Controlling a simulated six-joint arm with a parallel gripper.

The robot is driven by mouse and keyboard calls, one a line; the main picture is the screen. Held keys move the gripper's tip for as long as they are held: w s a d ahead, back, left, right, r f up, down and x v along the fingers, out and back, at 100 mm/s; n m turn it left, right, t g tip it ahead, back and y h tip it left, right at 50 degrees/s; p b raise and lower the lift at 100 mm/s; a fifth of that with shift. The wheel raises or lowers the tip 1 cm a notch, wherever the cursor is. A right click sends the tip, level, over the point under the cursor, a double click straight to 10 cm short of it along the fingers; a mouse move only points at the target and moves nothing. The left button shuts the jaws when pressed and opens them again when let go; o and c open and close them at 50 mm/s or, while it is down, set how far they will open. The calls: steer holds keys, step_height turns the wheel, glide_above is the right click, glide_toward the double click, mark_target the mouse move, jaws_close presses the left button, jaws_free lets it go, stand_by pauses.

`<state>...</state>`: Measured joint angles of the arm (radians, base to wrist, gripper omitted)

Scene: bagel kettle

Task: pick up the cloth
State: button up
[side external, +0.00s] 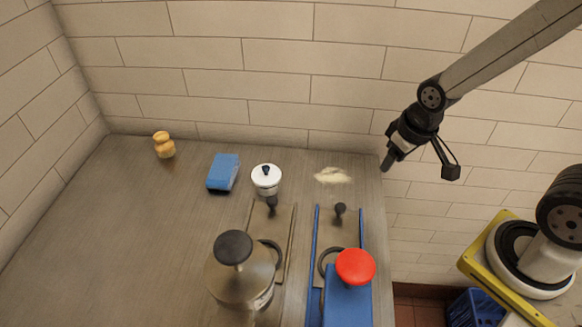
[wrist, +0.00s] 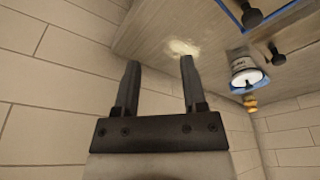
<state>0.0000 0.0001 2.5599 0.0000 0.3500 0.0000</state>
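A blue folded block (side external: 223,172), which looks like the cloth, lies on the grey-brown worktop (side external: 130,235) towards the back, left of a small white lidded pot (side external: 266,183). I cannot make it out clearly in the wrist view. My gripper (side external: 389,162) is at the right edge of the worktop, well to the right of the blue block and apart from it. In the wrist view my gripper (wrist: 159,65) is open, with nothing between its two fingers.
A pale powdery patch (side external: 332,175) lies near the right edge. A large metal kettle (side external: 240,275) and a red knob (side external: 355,266) above a blue part stand at the front. A small yellow-orange object (side external: 164,146) stands at the back left. Tiled walls close the back and left.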

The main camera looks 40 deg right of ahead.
steer(key=o, duration=0.5)
steer(key=m+g, duration=0.3)
steer(key=m, duration=0.6)
glide_above(223, 167)
steer(key=shift+s+d+f, duration=0.1)
steer(key=shift+d+f, duration=0.1)
steer(key=shift+f, duration=0.45)
steer(key=shift+d+f, duration=0.15)
steer(key=shift+f, duration=0.45)
steer(key=shift+a+f, duration=0.15)
steer(key=shift+a, duration=0.3)
steer(key=shift+f, duration=3.9)
steer(key=shift+d, duration=0.1)
